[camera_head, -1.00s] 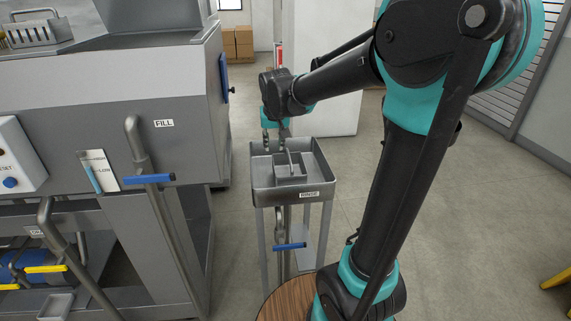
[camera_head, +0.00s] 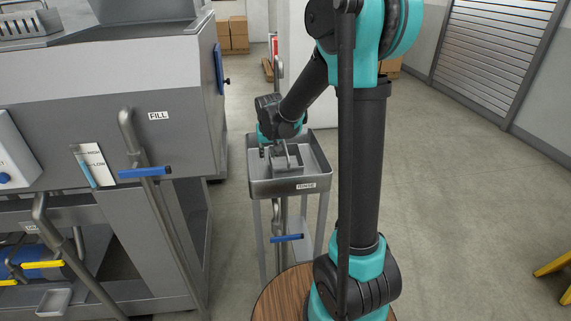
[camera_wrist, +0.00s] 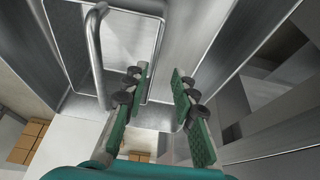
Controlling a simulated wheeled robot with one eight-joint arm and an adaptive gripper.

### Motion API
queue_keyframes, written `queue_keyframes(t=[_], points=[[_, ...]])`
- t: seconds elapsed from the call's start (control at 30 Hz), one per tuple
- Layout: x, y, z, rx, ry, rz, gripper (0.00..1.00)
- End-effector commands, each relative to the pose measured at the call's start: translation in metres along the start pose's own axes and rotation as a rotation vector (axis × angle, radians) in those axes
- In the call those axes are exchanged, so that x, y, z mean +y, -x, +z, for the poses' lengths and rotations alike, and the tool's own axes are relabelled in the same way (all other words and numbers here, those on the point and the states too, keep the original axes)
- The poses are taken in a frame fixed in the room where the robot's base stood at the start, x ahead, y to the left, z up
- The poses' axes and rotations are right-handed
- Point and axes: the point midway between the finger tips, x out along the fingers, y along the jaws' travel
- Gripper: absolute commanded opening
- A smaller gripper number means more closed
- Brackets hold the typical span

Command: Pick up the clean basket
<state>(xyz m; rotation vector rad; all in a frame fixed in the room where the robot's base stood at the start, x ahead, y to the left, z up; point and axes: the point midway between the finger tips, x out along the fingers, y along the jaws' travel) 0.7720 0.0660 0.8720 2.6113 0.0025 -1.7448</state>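A large grey machine (camera_head: 110,75) with a FILL label and a blue-handled pipe (camera_head: 145,172) stands left. Another slotted basket (camera_head: 30,22) is on top of it. A white panel (camera_head: 300,65) stands behind the tray. Open floor (camera_head: 440,190) lies right.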

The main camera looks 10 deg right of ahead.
Motion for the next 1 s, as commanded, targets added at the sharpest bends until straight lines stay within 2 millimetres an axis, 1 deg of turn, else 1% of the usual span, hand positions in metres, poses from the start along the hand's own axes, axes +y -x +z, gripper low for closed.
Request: queue_keyframes(t=[0.13, 0.3, 0.43, 0.57, 0.77, 0.8, 1.0], points=[[0.003, -0.011, -0.001, 0.000, -0.002, 0.000, 0.27], [0.008, -0.033, -0.003, 0.000, -0.001, 0.000, 0.27], [0.007, -0.046, -0.003, 0.000, 0.000, 0.000, 0.27], [0.007, -0.051, -0.003, 0.000, 0.000, 0.000, 0.27], [0.007, -0.052, -0.003, 0.000, 0.000, 0.000, 0.27], [0.007, -0.052, -0.003, 0.000, 0.000, 0.000, 0.26], [0.007, -0.052, -0.003, 0.000, 0.000, 0.000, 0.01]])
